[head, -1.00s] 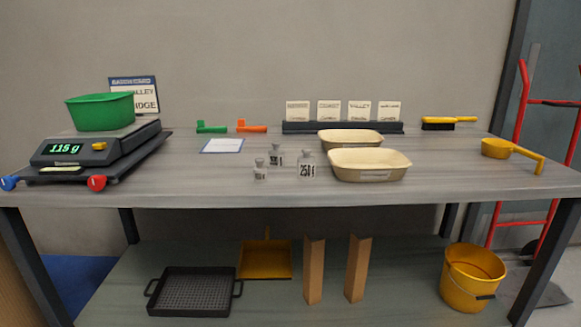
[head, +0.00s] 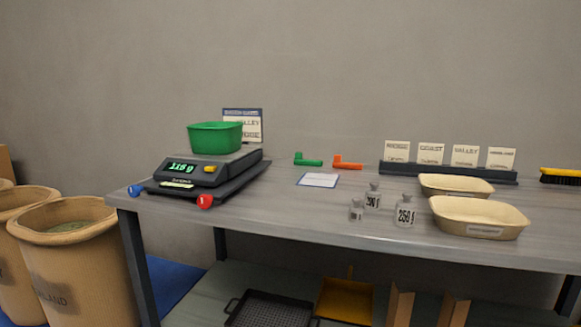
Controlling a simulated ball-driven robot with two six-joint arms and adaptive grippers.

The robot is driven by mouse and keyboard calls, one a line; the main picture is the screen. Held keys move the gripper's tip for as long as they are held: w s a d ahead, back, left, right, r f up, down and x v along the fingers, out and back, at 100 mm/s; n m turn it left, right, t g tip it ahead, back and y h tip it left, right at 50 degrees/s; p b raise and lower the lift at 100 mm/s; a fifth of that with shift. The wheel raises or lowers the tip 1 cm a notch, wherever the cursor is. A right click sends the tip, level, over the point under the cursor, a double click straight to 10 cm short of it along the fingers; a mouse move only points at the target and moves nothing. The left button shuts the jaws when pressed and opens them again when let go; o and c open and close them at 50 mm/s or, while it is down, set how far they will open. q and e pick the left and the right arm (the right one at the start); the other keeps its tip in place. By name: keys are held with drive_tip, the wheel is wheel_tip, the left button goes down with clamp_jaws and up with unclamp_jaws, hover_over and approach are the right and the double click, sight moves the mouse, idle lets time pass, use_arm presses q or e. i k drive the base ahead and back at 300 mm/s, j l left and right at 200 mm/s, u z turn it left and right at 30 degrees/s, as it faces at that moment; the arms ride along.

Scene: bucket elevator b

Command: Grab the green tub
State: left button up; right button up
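The green tub (head: 215,138) sits upright on the pan of the black scale (head: 207,172) at the left end of the grey table (head: 300,220). The scale's green display looks like 115 g. The tub's inside is mostly hidden by its near wall. Neither of my grippers shows in the head view.
Brown sacks or bins (head: 75,260) stand on the floor left of the table. Metal weights (head: 404,211), a white card (head: 318,180), cream trays (head: 478,217) and green (head: 308,160) and orange (head: 347,163) scoop-like pieces are on the tabletop.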

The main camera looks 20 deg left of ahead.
sight(215, 138)
drive_tip(key=j+u, duration=0.15)
drive_tip(key=u, duration=0.55)
drive_tip(key=i+l, duration=0.05)
